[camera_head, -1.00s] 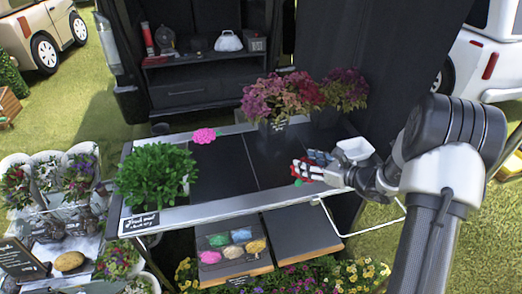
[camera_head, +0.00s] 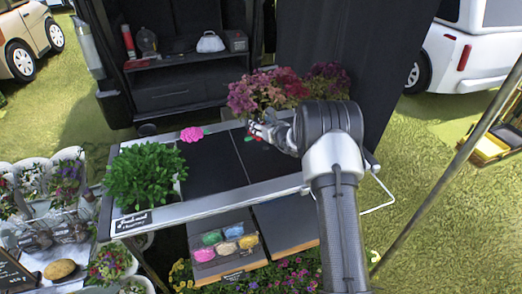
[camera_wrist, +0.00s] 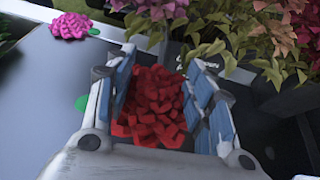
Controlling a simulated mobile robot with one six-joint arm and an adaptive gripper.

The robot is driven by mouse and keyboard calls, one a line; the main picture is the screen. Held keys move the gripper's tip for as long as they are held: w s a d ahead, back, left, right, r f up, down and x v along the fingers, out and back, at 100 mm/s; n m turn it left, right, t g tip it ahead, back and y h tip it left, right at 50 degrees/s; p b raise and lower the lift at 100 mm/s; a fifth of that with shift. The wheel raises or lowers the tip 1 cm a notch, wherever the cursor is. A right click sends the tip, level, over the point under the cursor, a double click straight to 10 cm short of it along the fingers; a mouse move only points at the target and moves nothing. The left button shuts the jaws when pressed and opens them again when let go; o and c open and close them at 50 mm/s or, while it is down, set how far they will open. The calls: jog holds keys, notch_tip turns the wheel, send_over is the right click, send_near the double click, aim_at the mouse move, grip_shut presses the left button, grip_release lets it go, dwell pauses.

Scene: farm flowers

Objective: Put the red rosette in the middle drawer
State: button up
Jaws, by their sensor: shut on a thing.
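The red rosette (camera_wrist: 152,108) is between the two blue-padded fingers of my gripper (camera_wrist: 165,95) in the wrist view. My gripper is shut on it. In the head view my gripper (camera_head: 262,130) is over the right part of the dark tabletop, in front of the potted flowers, and only a little red shows at it. A dark drawer-like front (camera_head: 175,95) shows in the cabinet in the van behind the table. Two wood-fronted trays or drawers lie under the table, a left one (camera_head: 237,268) and a right one (camera_head: 288,222). I cannot tell which is the middle drawer.
A pink rosette (camera_head: 191,134) lies at the table's back left and shows in the wrist view (camera_wrist: 70,26). A leafy green plant (camera_head: 145,178) stands at the left end. Purple and red flowers (camera_head: 262,92) stand at the back. Several coloured bundles (camera_head: 228,232) lie below. The tabletop centre (camera_head: 212,165) is clear.

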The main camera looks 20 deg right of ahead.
notch_tip(320, 180, down, 11)
jog(key=b, duration=0.2)
jog(key=shift+r+b, duration=0.1)
jog(key=shift+b, duration=0.25)
jog(key=o, duration=1)
jog(key=shift+o, duration=0.2)
